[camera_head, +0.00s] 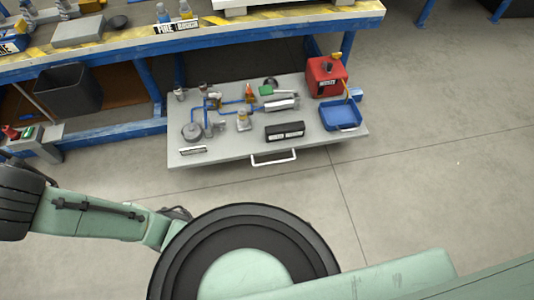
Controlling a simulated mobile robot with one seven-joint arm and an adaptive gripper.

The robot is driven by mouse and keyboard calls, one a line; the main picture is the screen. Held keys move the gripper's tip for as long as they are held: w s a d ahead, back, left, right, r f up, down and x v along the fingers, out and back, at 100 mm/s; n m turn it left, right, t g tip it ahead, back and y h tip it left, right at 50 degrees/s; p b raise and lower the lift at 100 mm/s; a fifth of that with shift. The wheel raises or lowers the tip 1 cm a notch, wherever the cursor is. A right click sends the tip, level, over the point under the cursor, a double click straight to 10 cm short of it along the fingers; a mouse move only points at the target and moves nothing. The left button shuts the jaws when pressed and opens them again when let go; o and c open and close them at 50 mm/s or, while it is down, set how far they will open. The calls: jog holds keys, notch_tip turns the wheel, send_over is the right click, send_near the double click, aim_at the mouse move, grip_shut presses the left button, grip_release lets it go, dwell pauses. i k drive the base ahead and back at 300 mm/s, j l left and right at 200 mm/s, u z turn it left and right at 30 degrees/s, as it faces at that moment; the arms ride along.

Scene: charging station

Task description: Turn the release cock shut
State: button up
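A low grey board (225,155) holds a small assembly of blue pipes (231,103) with grey fittings. A round grey part (192,132) and a grey cylinder (282,103) are on the same board. My gripper is not in view. Only links of my arm show, low and left, apart from the board.
A red canister (326,77) and a blue tray (341,116) occupy the board's right side. A black box (285,131) and a white front handle (273,159) are nearer. A blue workbench (110,48) stands behind. The floor (420,170) is clear on the right.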

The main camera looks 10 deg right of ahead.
aim_at(249, 91)
jog(key=i+l, duration=0.15)
jog(key=i, duration=0.25)
jog(key=i+l, duration=0.2)
jog(key=i, duration=0.15)
jog(key=i+l, duration=0.15)
jog(key=i, duration=0.25)
